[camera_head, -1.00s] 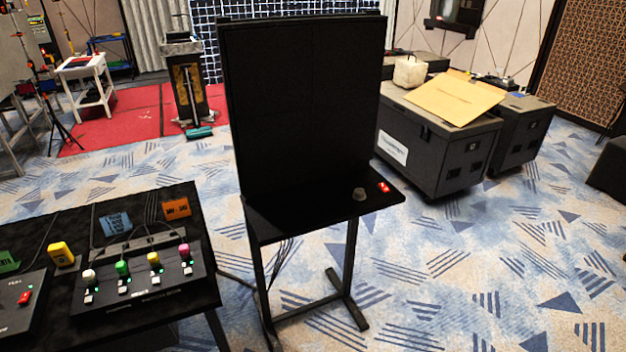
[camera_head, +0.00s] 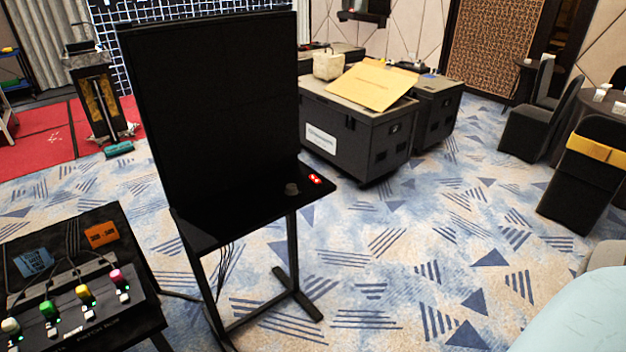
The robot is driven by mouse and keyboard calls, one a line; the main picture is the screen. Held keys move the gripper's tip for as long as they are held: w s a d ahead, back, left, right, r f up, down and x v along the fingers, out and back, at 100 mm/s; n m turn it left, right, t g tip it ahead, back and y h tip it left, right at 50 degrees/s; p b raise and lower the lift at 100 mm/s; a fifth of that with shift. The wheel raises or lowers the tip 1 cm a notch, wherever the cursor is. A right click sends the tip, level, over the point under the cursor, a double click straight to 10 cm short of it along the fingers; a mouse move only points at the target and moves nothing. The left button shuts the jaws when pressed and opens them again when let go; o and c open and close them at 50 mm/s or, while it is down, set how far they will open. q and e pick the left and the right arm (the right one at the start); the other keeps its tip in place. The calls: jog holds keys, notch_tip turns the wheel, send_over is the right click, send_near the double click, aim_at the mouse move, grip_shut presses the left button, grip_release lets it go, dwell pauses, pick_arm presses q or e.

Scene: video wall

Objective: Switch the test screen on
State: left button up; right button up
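The test screen (camera_head: 225,115) is a large black panel upright on a black stand, left of the middle, and its face is dark. A narrow black shelf (camera_head: 240,222) juts out below it. On the shelf's right end sit a small red switch (camera_head: 315,179), which looks lit, and a dark round knob (camera_head: 291,189) just left of it. Neither of my grippers is in view, and nothing touches the screen, the knob or the switch.
A black table (camera_head: 135,260) at the lower left holds a panel with several coloured knobs (camera_head: 83,293). Dark cases (camera_head: 358,135) stand behind the screen to the right. Black chairs (camera_head: 592,170) stand at the far right. Patterned carpet (camera_head: 400,250) right of the stand is clear.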

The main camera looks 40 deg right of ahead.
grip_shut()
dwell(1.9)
